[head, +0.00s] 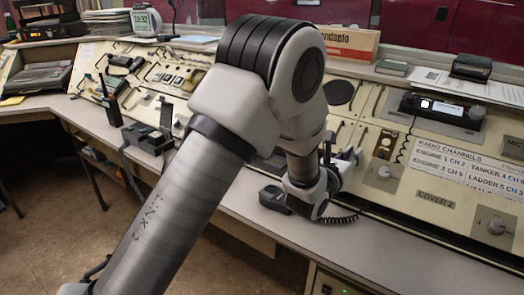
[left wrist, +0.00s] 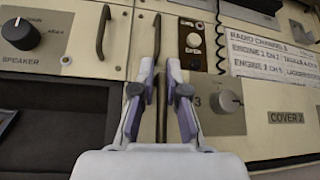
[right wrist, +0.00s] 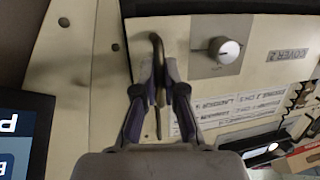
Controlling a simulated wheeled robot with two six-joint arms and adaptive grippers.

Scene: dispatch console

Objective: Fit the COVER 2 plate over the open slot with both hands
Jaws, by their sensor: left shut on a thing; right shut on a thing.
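The COVER 2 plate (head: 435,210) is a cream panel with a COVER 2 label and knobs 3 and 4 on the sloped console. Its label also shows in the left wrist view (left wrist: 286,118) and upside down in the right wrist view (right wrist: 288,54). My left gripper (left wrist: 160,70) is shut on the upright handle at the plate's left end; in the head view my arm hides much of this end. My right gripper (right wrist: 158,62) is shut on the handle at the right end. A dark gap (right wrist: 190,7) runs along the plate's lower edge; I cannot tell how it is seated.
A dark recess (left wrist: 55,120) lies left of my left gripper, below the speaker panel (left wrist: 70,35). A handset (head: 272,198) with a coiled cord lies on the desk ledge.

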